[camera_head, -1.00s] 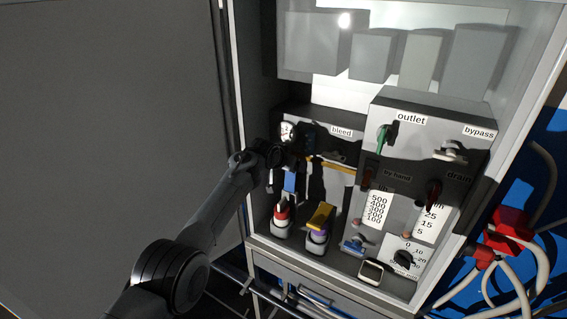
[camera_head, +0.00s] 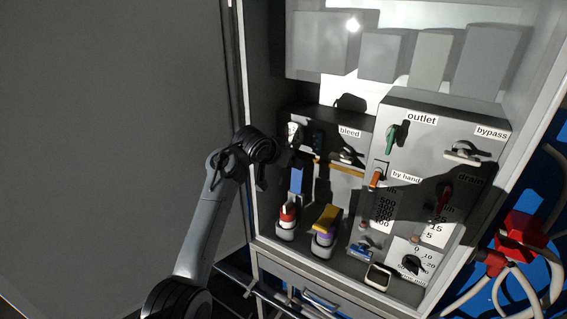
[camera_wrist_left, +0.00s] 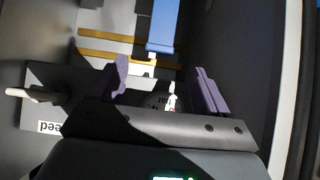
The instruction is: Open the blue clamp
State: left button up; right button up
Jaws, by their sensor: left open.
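A blue upright piece (camera_head: 297,179) stands on the left of the panel, above a red-and-white part. It also shows in the left wrist view (camera_wrist_left: 163,26), beyond the fingertips. A second, smaller blue part (camera_head: 360,252) sits low near the front edge. I cannot tell for sure which is the clamp. My left gripper (camera_head: 268,158) is at the cabinet's left side, above and left of the upright blue piece. Its purple fingers are apart in the left wrist view (camera_wrist_left: 160,72), with a small white handle (camera_wrist_left: 171,98) seen between them. My right gripper is not in view.
The bleed valve (camera_head: 347,154), green outlet handle (camera_head: 391,138) and orange by-hand switch (camera_head: 376,178) are to the right. A yellow-and-purple part (camera_head: 325,220) stands beside the red-and-white one (camera_head: 287,214). The cabinet's left wall edge (camera_head: 243,150) is close to my arm.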

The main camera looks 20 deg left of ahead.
pick_arm(q)
jog(key=shift+s+a+r, duration=0.1)
jog(key=shift+s+r, duration=0.25)
jog(key=shift+s, duration=0.15)
